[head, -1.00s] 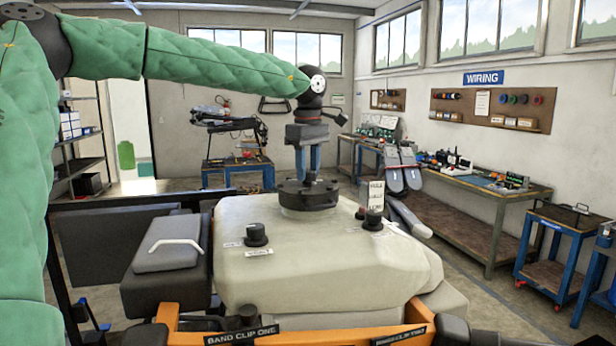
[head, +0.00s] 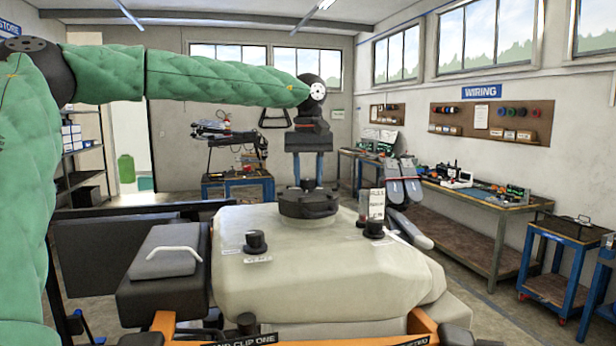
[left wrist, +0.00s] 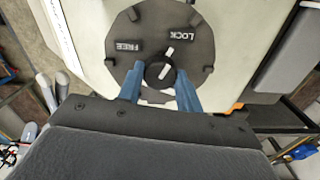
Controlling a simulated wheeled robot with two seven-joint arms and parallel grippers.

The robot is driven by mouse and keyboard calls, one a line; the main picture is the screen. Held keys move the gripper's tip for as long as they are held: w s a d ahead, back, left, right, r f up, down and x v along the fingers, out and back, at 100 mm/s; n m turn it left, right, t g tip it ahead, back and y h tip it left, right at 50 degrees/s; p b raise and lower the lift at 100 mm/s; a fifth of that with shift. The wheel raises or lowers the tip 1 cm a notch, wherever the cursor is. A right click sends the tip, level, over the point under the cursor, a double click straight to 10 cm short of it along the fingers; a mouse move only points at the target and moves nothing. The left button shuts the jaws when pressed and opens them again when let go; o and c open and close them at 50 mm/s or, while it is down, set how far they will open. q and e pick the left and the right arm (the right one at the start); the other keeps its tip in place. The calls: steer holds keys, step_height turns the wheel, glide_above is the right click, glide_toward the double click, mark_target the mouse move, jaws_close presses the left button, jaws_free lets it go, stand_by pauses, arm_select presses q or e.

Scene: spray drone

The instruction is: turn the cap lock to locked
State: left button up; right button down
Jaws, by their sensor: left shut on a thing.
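The round black cap (head: 308,204) sits on top of the pale tank (head: 325,265), with the cap lock knob (head: 308,185) standing at its middle. My left gripper (head: 308,176) reaches down from above, its blue fingers on either side of the knob. In the left wrist view the gripper (left wrist: 160,72) is shut on the knob (left wrist: 155,76). The knob's white line tilts up and right, roughly toward a white mark below the LOCK label (left wrist: 182,33). The FREE label (left wrist: 129,46) is to the left. My right gripper is not in view.
Two smaller black knobs, one at left (head: 255,242) and one at right (head: 373,229), stand on the tank. A clear labelled tube (head: 376,204) rises by the right one. A dark case (head: 165,265) with a pale handle is at the left. Workbenches line the right wall.

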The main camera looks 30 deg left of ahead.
mark_target(308, 179)
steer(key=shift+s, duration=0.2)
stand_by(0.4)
arm_select(q)
steer(key=o, duration=1)
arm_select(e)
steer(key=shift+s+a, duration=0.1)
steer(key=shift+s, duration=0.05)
arm_select(q)
steer(key=shift+r, duration=0.15)
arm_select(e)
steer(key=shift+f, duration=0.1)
arm_select(q)
steer(key=shift+r+b, duration=0.25)
steer(key=shift+b, duration=0.05)
step_height(308, 179, up, 6)
steer(key=shift+f+b, duration=0.25)
steer(key=shift+b, duration=0.75)
steer(key=shift+r, duration=0.75)
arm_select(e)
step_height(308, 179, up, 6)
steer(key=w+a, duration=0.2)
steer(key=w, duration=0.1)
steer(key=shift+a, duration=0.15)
arm_select(q)
steer(key=shift+f, duration=0.1)
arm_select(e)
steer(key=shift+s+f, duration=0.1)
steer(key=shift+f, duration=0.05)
